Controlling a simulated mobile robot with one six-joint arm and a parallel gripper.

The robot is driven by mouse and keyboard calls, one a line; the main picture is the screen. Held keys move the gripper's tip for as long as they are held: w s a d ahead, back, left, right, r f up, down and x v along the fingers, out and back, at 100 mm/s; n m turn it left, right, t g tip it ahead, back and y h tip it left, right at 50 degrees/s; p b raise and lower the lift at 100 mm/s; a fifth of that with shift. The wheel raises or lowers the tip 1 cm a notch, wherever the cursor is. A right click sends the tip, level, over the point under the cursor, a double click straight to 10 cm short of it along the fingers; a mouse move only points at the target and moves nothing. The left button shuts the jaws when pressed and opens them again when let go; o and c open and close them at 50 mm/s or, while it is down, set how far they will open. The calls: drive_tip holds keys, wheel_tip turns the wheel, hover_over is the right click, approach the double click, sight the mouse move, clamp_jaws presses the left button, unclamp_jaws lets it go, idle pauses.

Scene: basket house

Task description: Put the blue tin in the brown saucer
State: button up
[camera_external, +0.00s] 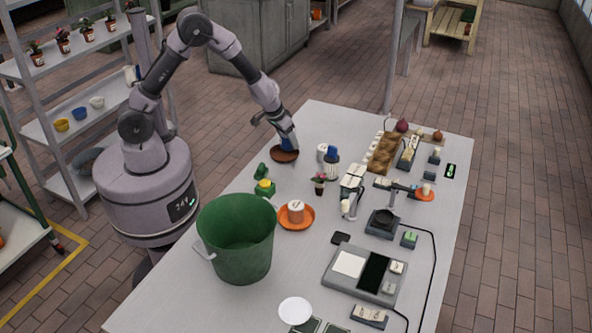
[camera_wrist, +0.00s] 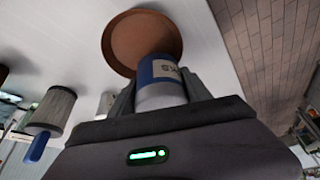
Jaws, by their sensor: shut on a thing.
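The blue tin (camera_wrist: 160,70) is blue with a pale label and shows between my gripper's fingers in the wrist view. My gripper (camera_wrist: 160,92) is shut on it. The brown saucer (camera_wrist: 130,38) is a round brown dish just beyond the tin in the wrist view. In the external view the saucer (camera_external: 285,156) lies near the far left edge of the table, with the tin (camera_external: 288,143) directly over it, under my gripper (camera_external: 281,132). I cannot tell whether the tin's base touches the saucer.
An orange saucer (camera_external: 296,217) with a pot and a large green bucket (camera_external: 238,238) are nearer the camera. The white table (camera_external: 225,185) is bare left of the green object.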

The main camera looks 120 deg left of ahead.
drive_tip(key=shift+r, duration=0.2)
drive_tip(key=shift+f+b, duration=0.35)
drive_tip(key=shift+b, duration=0.05)
drive_tip(key=shift+f, duration=0.1)
drive_tip(key=o, duration=1.5)
